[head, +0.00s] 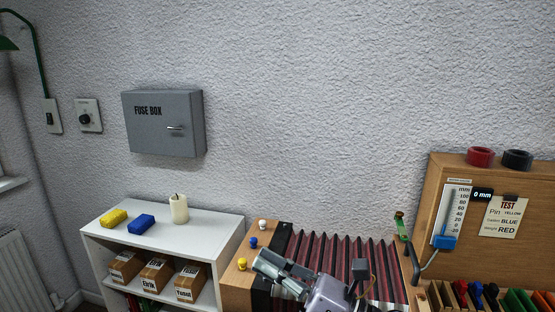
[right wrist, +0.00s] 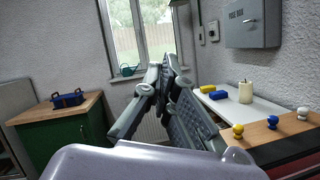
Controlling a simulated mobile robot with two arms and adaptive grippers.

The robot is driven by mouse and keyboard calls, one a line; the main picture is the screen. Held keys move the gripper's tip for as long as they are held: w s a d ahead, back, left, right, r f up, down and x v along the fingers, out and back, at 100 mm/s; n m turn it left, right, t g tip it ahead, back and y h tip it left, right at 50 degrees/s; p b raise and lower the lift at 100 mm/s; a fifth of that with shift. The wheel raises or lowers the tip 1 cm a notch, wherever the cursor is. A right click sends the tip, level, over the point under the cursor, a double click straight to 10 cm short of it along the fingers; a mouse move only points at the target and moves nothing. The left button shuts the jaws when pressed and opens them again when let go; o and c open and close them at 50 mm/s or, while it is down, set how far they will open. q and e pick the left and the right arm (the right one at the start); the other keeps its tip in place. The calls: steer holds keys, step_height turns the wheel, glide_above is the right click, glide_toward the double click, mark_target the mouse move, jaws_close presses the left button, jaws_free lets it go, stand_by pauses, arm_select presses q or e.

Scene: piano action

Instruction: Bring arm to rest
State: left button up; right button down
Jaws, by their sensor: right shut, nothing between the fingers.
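My right gripper (head: 268,264) shows at the bottom middle of the head view, above the ribbed dark-red part (head: 330,250) of the wooden unit. Its fingers point left, towards the white, blue and yellow knobs. In the right wrist view the fingers of my right gripper (right wrist: 168,68) come together at their tips, with nothing held between them. My left gripper is in neither view.
A white shelf (head: 215,228) with a candle (head: 179,209), yellow block (head: 113,217) and blue block (head: 141,222) stands left. A fuse box (head: 165,123) hangs above. A wooden panel (head: 440,190) with gauge stands right. A green cabinet (right wrist: 62,135) shows in the wrist view.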

steer(key=w+d+f+m+t+h, duration=0.25)
steer(key=d+m+t+h, duration=0.3)
steer(key=m, duration=0.55)
steer(key=w+d+f+m+t+h, duration=0.25)
steer(key=d+m+t+h, duration=0.35)
steer(key=m, duration=0.5)
steer(key=s+d+f+m+g+h, duration=0.35)
steer(key=f+m, duration=0.25)
steer(key=f, duration=0.2)
steer(key=s+d+f+m+g+h, duration=0.3)
steer(key=d+f+m+h, duration=0.15)
steer(key=f+m, duration=0.25)
steer(key=s+d+f+m+g, duration=0.1)
steer(key=s+f+m+g, duration=0.5)
steer(key=s, duration=0.5)
steer(key=s+d+f+m+g, duration=0.2)
steer(key=s+f+g, duration=0.2)
steer(key=s+f, duration=0.6)
step_height(320, 180, down, 24)
steer(key=s+g, duration=0.2)
steer(key=s+d+f, duration=0.2)
steer(key=s+f, duration=1.4)
steer(key=shift+s+d+f+n+g, duration=0.25)
steer(key=shift+s+f+n+g, duration=0.05)
steer(key=shift+f+g, duration=0.1)
steer(key=shift+h, duration=0.25)
